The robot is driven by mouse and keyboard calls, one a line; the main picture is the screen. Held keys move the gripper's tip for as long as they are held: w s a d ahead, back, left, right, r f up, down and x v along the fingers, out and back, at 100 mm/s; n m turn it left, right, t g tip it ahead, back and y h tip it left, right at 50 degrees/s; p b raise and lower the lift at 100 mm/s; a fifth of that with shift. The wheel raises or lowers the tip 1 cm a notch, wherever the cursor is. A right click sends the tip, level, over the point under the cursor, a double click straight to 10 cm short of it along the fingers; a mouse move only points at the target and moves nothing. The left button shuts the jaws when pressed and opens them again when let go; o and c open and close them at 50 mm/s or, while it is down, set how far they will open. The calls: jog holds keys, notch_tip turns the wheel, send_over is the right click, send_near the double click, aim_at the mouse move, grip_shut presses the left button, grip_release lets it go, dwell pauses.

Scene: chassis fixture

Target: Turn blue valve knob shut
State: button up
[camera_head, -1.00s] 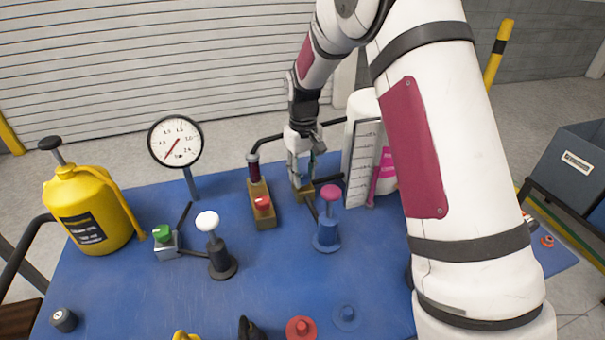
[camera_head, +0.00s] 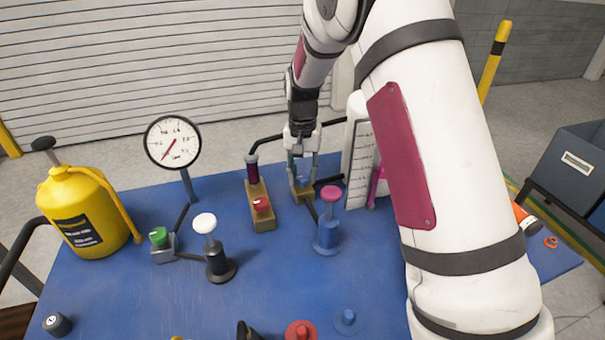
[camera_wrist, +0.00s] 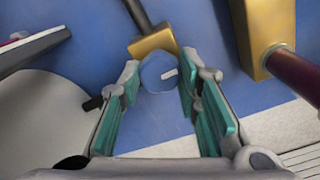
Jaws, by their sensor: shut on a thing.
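The blue valve knob (camera_wrist: 157,73) is faceted, with a short white mark on its top. It sits against a brass valve block (camera_wrist: 153,41) in the wrist view. In the head view the same knob (camera_head: 302,181) shows small between the fingers, above its brass block (camera_head: 303,197). My gripper (camera_wrist: 158,80) has one teal-padded finger on each side of the knob and is shut on it. In the head view my gripper (camera_head: 302,175) points down from above; contact at the pads is partly hidden there.
A brass block with a red knob (camera_head: 261,204) stands just left. A pink-topped blue post (camera_head: 328,225) stands in front. A white tank (camera_head: 357,150) is close on the right. A gauge (camera_head: 172,142) and yellow jug (camera_head: 85,215) stand further left.

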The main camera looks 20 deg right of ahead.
aim_at(302, 176)
dwell(0.5)
jog(key=o, duration=1.1)
jog(key=shift+o, duration=0.2)
notch_tip(302, 176, up, 12)
